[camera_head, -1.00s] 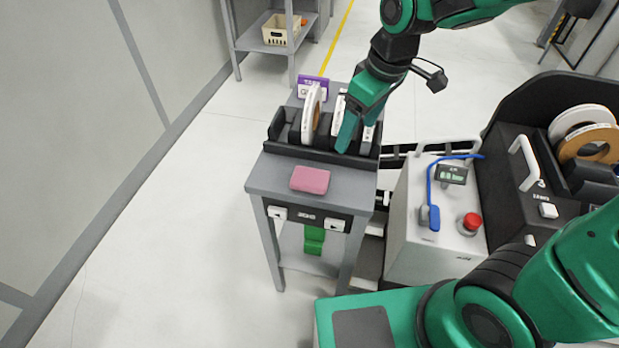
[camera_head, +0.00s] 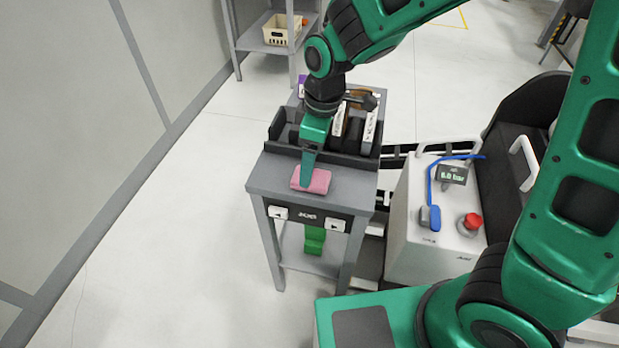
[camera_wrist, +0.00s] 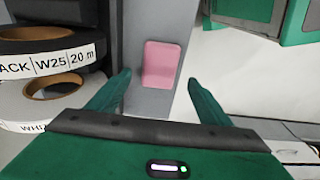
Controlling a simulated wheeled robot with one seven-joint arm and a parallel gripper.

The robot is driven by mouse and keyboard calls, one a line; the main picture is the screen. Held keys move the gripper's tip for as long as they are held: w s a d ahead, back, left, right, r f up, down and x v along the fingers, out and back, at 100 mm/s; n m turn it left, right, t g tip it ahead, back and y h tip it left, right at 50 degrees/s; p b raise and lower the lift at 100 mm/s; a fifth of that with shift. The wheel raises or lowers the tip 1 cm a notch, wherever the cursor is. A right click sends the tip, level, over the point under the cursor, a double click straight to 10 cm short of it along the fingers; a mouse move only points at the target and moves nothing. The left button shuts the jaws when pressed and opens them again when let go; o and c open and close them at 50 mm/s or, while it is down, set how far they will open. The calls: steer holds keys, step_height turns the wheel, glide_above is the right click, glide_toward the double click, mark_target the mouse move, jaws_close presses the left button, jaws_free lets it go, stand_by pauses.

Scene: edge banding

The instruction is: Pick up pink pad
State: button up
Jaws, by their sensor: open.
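The pink pad (camera_head: 318,182) lies flat on the grey top of a small cart (camera_head: 265,177), near its front edge. My gripper (camera_head: 307,182) points down over the pad, and its fingers hide part of the pad in the head view. In the wrist view the pad (camera_wrist: 161,64) shows whole, ahead of and between the two green fingers of my gripper (camera_wrist: 160,90). The fingers are spread wide, with nothing between them. The height of the fingertips above the pad is hard to tell.
A black rack (camera_head: 285,135) with tape rolls stands on the cart behind the pad. In the wrist view, labelled rolls (camera_wrist: 48,66) are close on the left. A grey machine (camera_head: 410,245) with a red button (camera_head: 469,223) stands to the right.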

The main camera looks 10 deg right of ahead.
mark_target(320, 181)
step_height(320, 181, down, 5)
steer(key=shift+w, duration=0.15)
steer(key=c, duration=1.2)
